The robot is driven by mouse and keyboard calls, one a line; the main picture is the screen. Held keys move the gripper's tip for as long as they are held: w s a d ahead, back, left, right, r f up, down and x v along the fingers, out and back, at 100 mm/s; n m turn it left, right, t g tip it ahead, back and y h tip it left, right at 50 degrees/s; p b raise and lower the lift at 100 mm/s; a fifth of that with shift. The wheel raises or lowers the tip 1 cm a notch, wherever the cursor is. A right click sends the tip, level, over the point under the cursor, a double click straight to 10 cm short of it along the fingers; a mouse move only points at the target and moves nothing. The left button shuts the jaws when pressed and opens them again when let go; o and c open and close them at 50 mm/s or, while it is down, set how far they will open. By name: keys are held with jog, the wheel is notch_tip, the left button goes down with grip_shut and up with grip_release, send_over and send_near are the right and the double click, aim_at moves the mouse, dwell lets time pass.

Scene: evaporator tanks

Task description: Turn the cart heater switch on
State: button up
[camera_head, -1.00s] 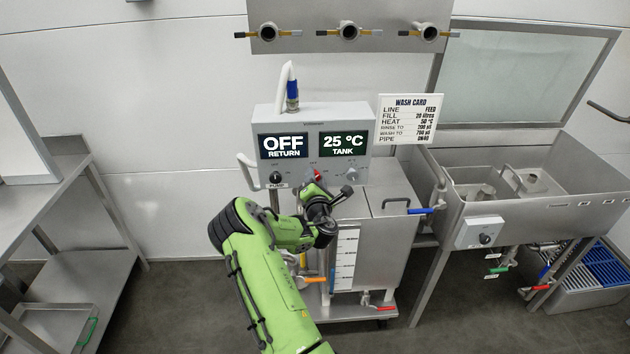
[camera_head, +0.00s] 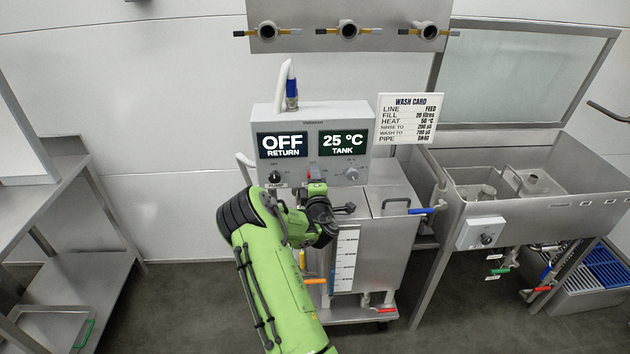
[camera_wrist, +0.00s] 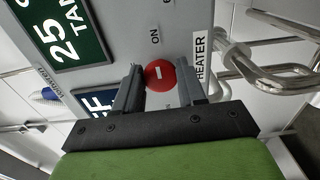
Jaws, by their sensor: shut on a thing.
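The cart's control box (camera_head: 310,112) shows OFF RETURN and 25 °C TANK on its displays. The heater switch is a round red knob (camera_wrist: 159,74) with a short white mark, beside a HEATER label (camera_wrist: 200,60) in the wrist view. An ON label (camera_wrist: 155,36) stands off to one side of the knob; any matching OFF label is hidden. My gripper (camera_wrist: 160,70) has one finger on each side of the knob and is shut on it.
Another knob (camera_head: 352,174) sits right of my gripper and the pump knob (camera_head: 275,177) left. A bent metal pipe (camera_wrist: 265,65) is close by in the wrist view. The cart tank (camera_head: 375,235) stands below, a sink (camera_head: 535,190) right, a steel table (camera_head: 45,190) left.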

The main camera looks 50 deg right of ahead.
dwell(0.4)
jog(key=o, duration=1)
jog(key=b+v, duration=0.8)
jog(key=v, duration=0.8)
jog(key=shift+d, duration=0.1)
